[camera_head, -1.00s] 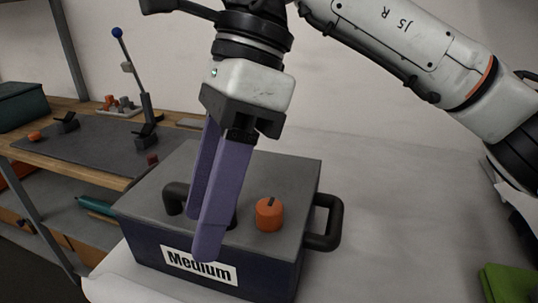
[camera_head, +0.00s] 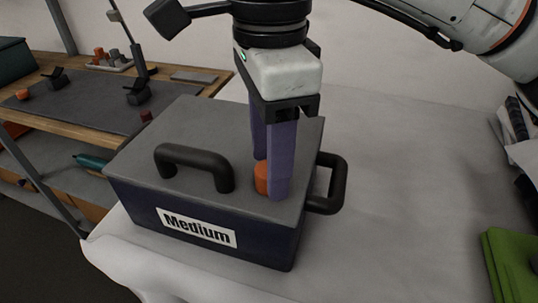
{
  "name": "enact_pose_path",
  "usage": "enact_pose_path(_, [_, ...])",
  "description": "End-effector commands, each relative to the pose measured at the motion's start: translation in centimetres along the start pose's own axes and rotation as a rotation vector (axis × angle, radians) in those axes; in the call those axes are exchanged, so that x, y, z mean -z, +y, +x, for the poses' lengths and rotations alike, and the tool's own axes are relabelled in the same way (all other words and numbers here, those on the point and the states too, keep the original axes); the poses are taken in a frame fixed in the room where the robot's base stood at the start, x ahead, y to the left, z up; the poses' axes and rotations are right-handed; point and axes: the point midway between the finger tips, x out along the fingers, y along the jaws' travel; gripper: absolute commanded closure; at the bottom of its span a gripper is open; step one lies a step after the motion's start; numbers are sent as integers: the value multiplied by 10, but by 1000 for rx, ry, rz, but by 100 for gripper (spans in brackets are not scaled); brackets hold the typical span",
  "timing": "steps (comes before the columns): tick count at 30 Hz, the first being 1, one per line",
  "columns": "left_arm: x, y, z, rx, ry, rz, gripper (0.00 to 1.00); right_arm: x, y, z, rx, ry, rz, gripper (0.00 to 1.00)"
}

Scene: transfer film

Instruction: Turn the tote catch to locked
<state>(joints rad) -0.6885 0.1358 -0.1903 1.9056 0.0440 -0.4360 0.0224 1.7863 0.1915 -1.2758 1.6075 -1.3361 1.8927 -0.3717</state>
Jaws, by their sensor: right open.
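The tote (camera_head: 150,207) is a dark blue box with a grey lid and a "Medium" label, standing on a white-covered table. An orange round catch (camera_head: 261,178) sits on the right part of the lid, partly hidden behind a finger. My right gripper (camera_head: 268,178) comes down from above with its purple fingers open. One finger is in front of the catch and the other is behind it. I cannot tell whether they touch it. The catch's pointer mark is hidden. My left gripper is not in view.
A black handle (camera_head: 195,165) arches over the lid left of the catch. Another black handle (camera_head: 338,185) is on the tote's right side. A green cloth-like item (camera_head: 512,262) lies at the far right. The white table (camera_head: 400,200) between is clear.

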Motion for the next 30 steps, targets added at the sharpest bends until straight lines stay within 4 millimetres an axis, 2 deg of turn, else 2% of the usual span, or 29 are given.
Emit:
enact_pose_path(10, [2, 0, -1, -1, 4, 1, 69, 0, 0, 5, 1, -1, -1, 52])
enact_pose_path(15, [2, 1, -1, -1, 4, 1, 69, 0, 0, 5, 0, -1, -1, 81])
enact_pose_path(17, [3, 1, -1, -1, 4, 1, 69, 0, 0, 5, 0, -1, -1, 91])
enact_pose_path(18, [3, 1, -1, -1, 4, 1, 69, 0, 0, 5, 0, -1, -1, 93])
enact_pose_path(30, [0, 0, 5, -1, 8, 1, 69, 0, 0, 6, 1, -1, 88, 93])
